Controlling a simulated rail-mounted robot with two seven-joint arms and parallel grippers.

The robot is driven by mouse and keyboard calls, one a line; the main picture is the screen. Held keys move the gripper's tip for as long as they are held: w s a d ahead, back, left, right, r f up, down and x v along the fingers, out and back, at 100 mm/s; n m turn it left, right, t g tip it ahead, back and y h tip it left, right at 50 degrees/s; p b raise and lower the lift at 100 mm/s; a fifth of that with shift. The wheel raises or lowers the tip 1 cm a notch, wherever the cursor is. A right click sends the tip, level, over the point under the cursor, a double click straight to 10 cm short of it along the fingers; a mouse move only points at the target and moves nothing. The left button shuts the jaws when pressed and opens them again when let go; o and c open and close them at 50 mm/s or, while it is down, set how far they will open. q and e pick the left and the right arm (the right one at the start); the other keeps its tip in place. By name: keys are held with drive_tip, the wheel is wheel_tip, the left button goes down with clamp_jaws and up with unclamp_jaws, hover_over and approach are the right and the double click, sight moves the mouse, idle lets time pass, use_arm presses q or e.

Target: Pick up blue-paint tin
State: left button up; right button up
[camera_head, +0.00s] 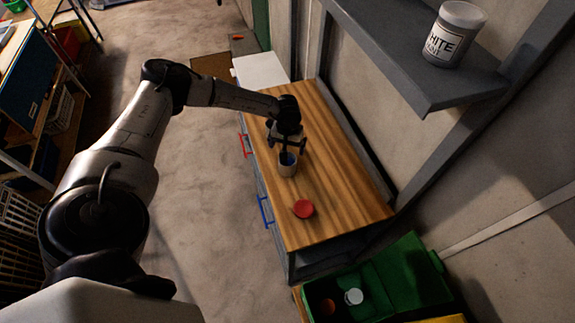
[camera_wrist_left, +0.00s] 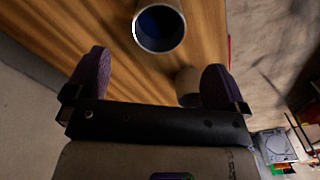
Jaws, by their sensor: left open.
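The blue-paint tin (camera_head: 287,168), a pale open cylinder with blue inside, stands upright on the wooden worktop (camera_head: 345,185). In the left wrist view the tin (camera_wrist_left: 160,45) shows its blue inside at the top, beyond the fingertips. My left gripper (camera_head: 287,147) is just above and behind the tin in the head view. Its purple-tipped fingers (camera_wrist_left: 155,72) are apart with the tin not between them. Whether a finger touches the rim cannot be told. My right gripper is not in view.
A second pale cylinder (camera_wrist_left: 187,82) shows beside one finger in the wrist view. A red round item (camera_head: 303,208) lies nearer on the worktop. A white paint jar (camera_head: 454,35) stands on the grey shelf (camera_head: 400,62). A green bin (camera_head: 415,275) is at the front.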

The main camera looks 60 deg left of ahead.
use_arm(q)
approach(288, 162)
drive_tip(key=shift+s+d+f+p, duration=0.15)
drive_tip(key=shift+s+d+f, duration=0.2)
drive_tip(key=shift+f, duration=0.6)
drive_tip(key=shift+s+d+f+p, duration=0.15)
drive_tip(key=shift+d+f, duration=0.3)
drive_tip(key=shift+f, duration=0.55)
drive_tip(key=shift+s+d+f+p, duration=0.1)
drive_tip(key=shift+s+d+f, duration=0.25)
drive_tip(key=shift+f, duration=0.6)
drive_tip(key=shift+w, duration=0.1)
drive_tip(key=c, duration=1.1)
